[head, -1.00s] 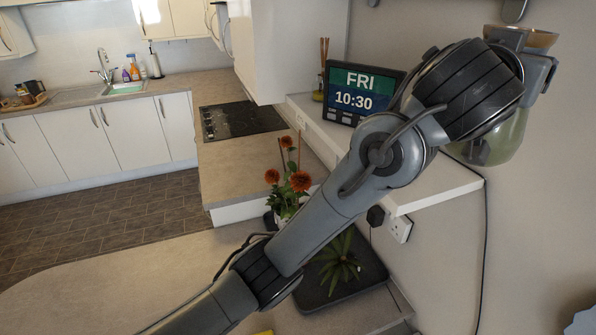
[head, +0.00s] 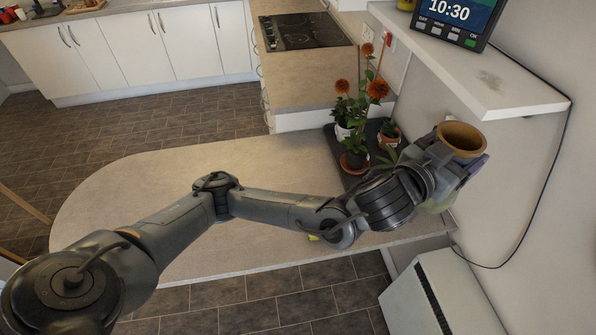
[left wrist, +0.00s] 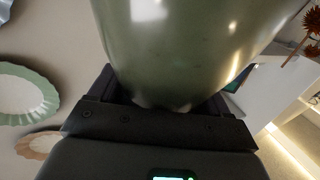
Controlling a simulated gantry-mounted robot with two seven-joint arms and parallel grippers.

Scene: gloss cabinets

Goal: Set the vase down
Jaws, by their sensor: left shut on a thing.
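The vase (head: 463,138) is glossy green with a tan, wide-open mouth, which faces up in the head view. My left gripper (head: 458,168) is shut on it near the top, at the right end of the counter (head: 270,165). The gripper and wrist hide most of its body; a little green shows below them. I cannot tell whether its base touches anything. In the left wrist view the vase (left wrist: 185,45) fills the upper middle, between the dark jaws. My right gripper is not in view.
Potted plants with orange flowers (head: 377,89) stand on a dark tray (head: 345,138) just left of the gripper. A white shelf (head: 500,85) with a clock display (head: 452,20) is above. A white heater-like box (head: 440,295) stands below. The counter's left part is clear.

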